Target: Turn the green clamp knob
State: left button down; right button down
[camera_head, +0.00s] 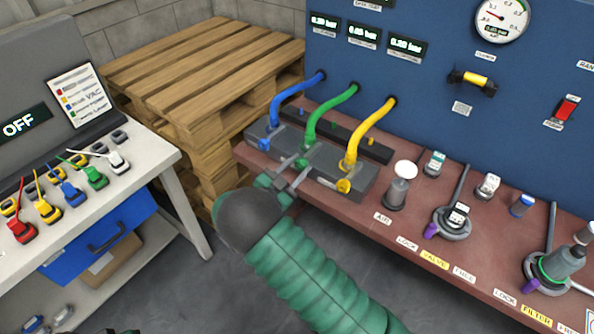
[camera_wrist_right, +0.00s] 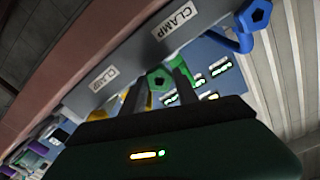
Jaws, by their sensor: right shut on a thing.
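The green clamp knob (camera_head: 301,162) is on the front of the grey clamp block (camera_head: 330,188), under the end of the green hose (camera_head: 318,122). In the right wrist view the five-sided green knob (camera_wrist_right: 160,80) shows between my two finger bars. My right gripper (camera_head: 294,170) reaches it from the front and is shut on it; the fingers partly hide the knob in the head view. The right gripper also shows in the wrist view (camera_wrist_right: 158,88).
A blue knob (camera_head: 263,144) and a yellow knob (camera_head: 343,186) sit on either side, with the blue hose (camera_head: 288,95) and yellow hose (camera_head: 373,128) above. Wooden pallets (camera_head: 200,80) are behind; a connector table (camera_head: 150,158) is left.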

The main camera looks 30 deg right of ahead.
jog(key=m+b, duration=0.1)
jog(key=m, duration=0.1)
jog(key=m+b, duration=0.4)
jog(key=shift+f, duration=0.25)
jog(key=shift+r+m+b, duration=0.15)
jog(key=shift+m+b, duration=1.15)
jog(key=shift+m, duration=0.4)
jog(key=c, duration=1.3)
grip_release()
jog(key=o, duration=0.4)
jog(key=shift+d, duration=0.15)
